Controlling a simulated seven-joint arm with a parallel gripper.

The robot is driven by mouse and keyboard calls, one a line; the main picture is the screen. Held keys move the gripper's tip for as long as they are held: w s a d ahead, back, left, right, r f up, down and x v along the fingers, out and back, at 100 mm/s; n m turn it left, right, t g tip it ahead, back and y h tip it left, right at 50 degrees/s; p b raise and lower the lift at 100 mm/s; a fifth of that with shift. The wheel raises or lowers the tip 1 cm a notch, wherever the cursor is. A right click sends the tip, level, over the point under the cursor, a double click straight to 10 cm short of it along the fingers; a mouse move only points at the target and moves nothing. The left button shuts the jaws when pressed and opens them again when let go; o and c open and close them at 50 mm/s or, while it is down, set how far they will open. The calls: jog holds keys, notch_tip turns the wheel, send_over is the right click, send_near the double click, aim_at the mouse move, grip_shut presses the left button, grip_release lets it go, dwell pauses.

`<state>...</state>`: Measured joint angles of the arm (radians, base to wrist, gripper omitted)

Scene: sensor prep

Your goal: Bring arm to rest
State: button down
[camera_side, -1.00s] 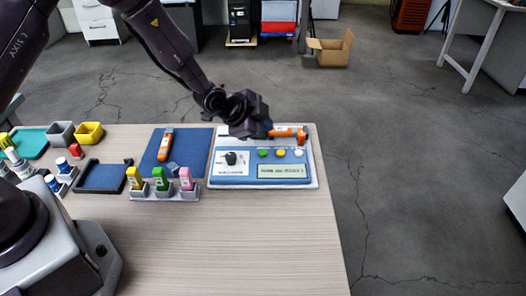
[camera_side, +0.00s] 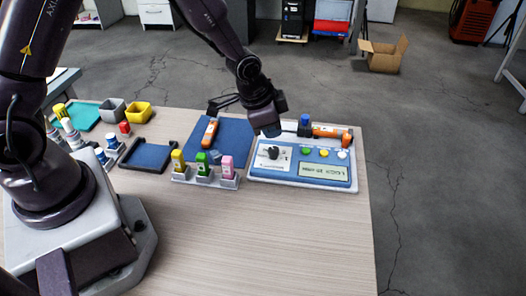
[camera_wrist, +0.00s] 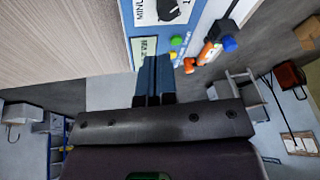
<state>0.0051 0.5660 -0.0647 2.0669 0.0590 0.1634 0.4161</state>
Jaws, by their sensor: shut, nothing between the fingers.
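My gripper (camera_side: 270,131) is shut and empty. It is in the air near the back left corner of the blue and white panel device (camera_side: 262,171), with its fingers pointing down. In the wrist view my shut fingers (camera_wrist: 153,80) show side by side with nothing held.
A blue mat (camera_side: 232,131) with an orange tool (camera_side: 210,131) lies left of the device. A holder (camera_side: 206,181) with yellow, green and pink bottles stands in front. Trays, cups and small bottles fill the left side. The table's front (camera_side: 270,240) is clear.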

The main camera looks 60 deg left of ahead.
jog(key=s+a+r+n+t, duration=0.1)
jog(key=s+a+r+n, duration=0.2)
jog(key=s+r, duration=1.8)
notch_tip(320, 180, up, 2)
jog(key=n, duration=0.3)
jog(key=shift+s+t, duration=0.25)
jog(key=shift+t, duration=0.05)
jog(key=shift+r, duration=0.1)
dwell(0.8)
